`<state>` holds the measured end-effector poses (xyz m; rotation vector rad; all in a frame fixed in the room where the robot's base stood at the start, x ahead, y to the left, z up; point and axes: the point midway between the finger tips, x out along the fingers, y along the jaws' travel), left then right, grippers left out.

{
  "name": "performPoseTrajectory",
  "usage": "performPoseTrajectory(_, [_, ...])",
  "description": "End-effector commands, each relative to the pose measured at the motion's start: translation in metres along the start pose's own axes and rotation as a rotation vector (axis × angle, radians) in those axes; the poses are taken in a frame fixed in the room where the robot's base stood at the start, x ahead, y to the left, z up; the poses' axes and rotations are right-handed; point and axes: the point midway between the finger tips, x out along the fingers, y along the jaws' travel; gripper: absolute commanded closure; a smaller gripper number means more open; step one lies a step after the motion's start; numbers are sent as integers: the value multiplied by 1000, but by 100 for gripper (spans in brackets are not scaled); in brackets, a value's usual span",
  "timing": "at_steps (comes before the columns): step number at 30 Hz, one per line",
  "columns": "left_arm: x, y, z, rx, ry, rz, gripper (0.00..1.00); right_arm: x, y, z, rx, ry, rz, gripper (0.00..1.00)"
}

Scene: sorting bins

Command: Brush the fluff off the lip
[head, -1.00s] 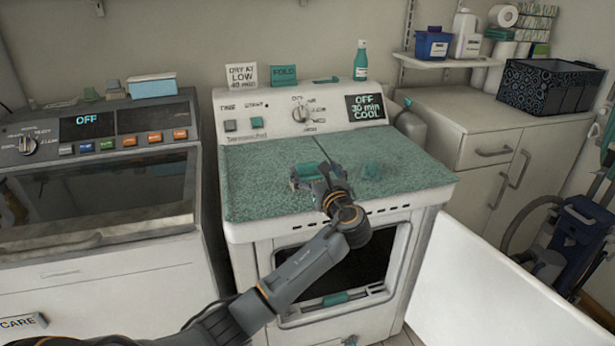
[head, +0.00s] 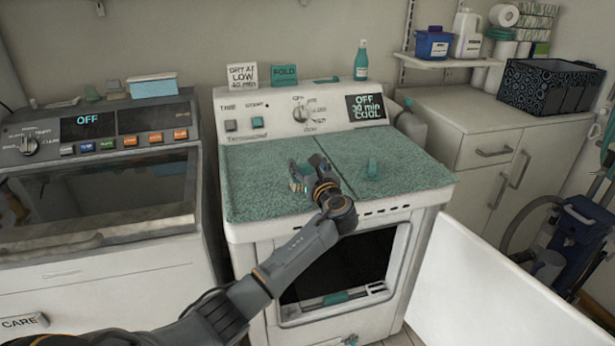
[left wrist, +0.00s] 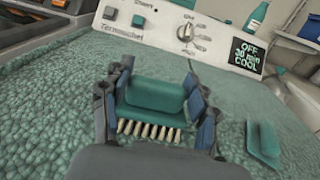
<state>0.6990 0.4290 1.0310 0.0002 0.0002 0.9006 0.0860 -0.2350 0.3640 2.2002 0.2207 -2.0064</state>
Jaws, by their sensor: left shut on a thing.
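My left gripper (head: 302,177) is over the teal, textured top of the dryer (head: 255,195). In the left wrist view its two blue-padded fingers are shut on a teal brush (left wrist: 154,98) with a row of cream bristles (left wrist: 150,131). The brush also shows in the head view (head: 296,181), partly hidden by the gripper. The dryer's front opening is dark inside, and a teal piece (head: 335,298) lies at its lower lip (head: 310,306). I cannot tell if that piece is fluff. My right gripper is not in view.
A small teal block (head: 372,169) lies on the dryer top, right of my gripper; it also shows in the wrist view (left wrist: 262,143). The white door (head: 490,285) stands open at the right. A washer (head: 95,180) stands close on the left.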

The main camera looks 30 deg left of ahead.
Motion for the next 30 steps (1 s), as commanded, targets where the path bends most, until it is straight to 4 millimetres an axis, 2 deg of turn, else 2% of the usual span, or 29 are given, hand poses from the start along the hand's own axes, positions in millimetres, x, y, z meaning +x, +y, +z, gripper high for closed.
performPoseTrajectory(8, [0,0,6,-2,-1,0,74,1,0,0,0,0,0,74])
performPoseTrajectory(14, [0,0,33,-6,-5,1,74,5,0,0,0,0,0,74])
performPoseTrajectory(17, [-13,7,50,-6,-4,-1,74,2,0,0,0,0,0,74])
performPoseTrajectory(22, [-43,24,91,-8,-5,-2,74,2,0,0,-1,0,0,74])
performPoseTrajectory(30, [-94,52,116,-4,-2,-1,74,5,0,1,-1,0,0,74])
